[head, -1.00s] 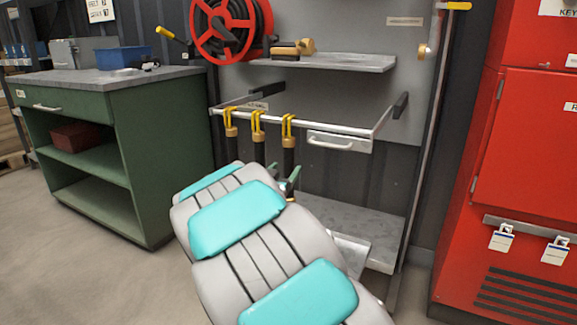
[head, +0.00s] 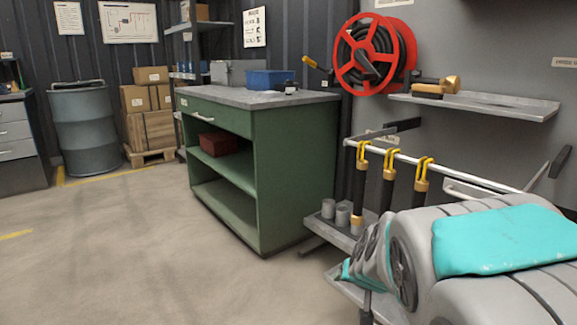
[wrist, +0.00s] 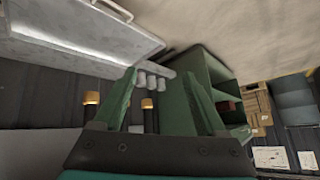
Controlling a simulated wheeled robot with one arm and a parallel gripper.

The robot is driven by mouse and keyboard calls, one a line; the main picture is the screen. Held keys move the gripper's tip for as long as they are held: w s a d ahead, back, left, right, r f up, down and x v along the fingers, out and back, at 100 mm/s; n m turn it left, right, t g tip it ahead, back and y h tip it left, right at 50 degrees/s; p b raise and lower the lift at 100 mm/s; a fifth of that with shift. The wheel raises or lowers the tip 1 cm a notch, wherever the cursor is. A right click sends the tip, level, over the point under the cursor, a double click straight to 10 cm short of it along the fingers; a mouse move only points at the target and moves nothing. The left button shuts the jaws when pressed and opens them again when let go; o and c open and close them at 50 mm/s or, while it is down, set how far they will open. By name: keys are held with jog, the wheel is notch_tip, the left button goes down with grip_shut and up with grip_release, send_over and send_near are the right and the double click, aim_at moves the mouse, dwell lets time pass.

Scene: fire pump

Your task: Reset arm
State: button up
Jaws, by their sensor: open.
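My arm, grey with teal pads, fills the lower right of the head view. It hides my gripper there. In the wrist view my gripper (wrist: 155,105) shows two green fingers set well apart, with nothing between them in its grasp. Beyond the fingers are several small grey cylinders (wrist: 152,80) on a shelf. In the head view grey cylinders (head: 342,214) stand on the low rack shelf, left of the arm.
Black hoses with yellow straps (head: 388,180) hang from a rail (head: 430,165) close beside my arm. A green workbench (head: 290,180) stands left of the rack. A red hose reel (head: 374,55) is above. Open floor (head: 110,250) lies to the left.

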jog(key=s+f+n+g+p, duration=0.1)
jog(key=s+g, duration=0.9)
jog(key=s, duration=2.4)
jog(key=shift+s+d+f+n+p, duration=0.2)
jog(key=shift+n+p, duration=0.25)
jog(key=shift+n, duration=0.45)
jog(key=shift+w, duration=0.1)
